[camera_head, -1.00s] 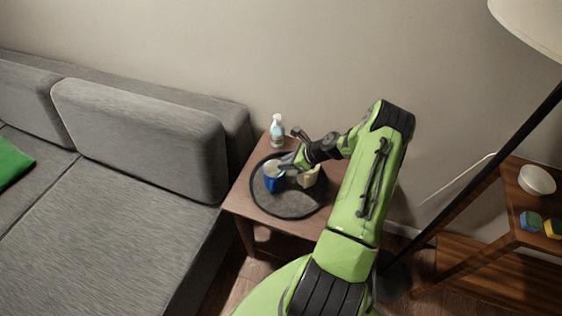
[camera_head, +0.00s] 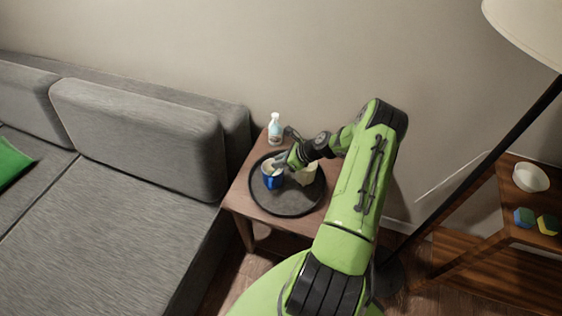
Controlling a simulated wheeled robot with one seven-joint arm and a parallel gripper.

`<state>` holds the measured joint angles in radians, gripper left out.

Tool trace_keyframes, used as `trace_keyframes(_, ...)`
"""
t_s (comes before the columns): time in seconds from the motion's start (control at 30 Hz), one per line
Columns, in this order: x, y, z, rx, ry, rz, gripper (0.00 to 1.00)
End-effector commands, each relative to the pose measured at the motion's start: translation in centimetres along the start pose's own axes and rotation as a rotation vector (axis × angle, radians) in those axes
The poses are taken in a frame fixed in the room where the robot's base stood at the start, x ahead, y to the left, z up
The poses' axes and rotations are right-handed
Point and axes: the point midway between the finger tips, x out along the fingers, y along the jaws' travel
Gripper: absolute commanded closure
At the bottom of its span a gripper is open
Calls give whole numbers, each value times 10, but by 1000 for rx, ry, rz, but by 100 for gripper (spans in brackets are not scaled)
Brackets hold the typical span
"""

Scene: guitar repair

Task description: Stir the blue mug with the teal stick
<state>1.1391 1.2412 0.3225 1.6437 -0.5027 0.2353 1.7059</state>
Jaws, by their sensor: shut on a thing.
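The blue mug (camera_head: 271,182) stands upright on a round dark tray (camera_head: 290,211) on a small wooden side table. Its rim and pale inside show from above. My gripper (camera_head: 281,165) is at the mug's upper right rim, pointing down and left over it. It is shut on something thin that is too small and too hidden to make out. I cannot see the teal stick clearly, nor whether it is inside the mug.
A cream cup (camera_head: 306,175) stands right of the mug, partly behind my arm. A pump bottle (camera_head: 275,130) stands at the table's back edge. A grey sofa (camera_head: 120,220) is left. A lamp pole (camera_head: 480,185) and a wooden shelf (camera_head: 530,206) are right.

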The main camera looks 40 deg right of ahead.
Motion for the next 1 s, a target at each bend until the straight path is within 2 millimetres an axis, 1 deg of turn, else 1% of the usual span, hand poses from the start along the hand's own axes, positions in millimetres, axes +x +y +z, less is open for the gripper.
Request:
trace_keyframes(0.17, -4, 0, 2, 0, 0, 0, 100)
trace_keyframes(1.0, -77, 0, 33, 0, 0, 0, 100)
